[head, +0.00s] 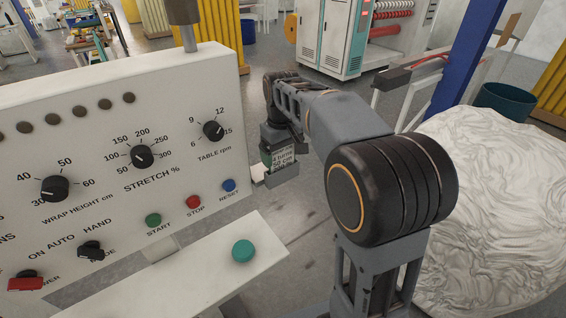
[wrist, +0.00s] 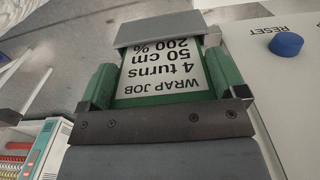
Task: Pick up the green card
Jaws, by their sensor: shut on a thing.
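The green card (wrist: 205,93) carries a white label reading "WRAP JOB, 4 turns, 50 cm, 200 %", upside down in the wrist view. My gripper (wrist: 160,85) is shut on it, with a green part at each side of the label. In the head view the card (head: 284,158) shows small at the end of my arm, beside the right edge of the control panel (head: 100,120). A grey block (wrist: 155,28) lies across the card's far edge. I cannot tell whether the card still touches its support.
The blue RESET button (head: 229,185) is close to my gripper, with red STOP (head: 193,202) and green START (head: 153,220) to its left. A wrapped load (head: 490,210) stands at the right.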

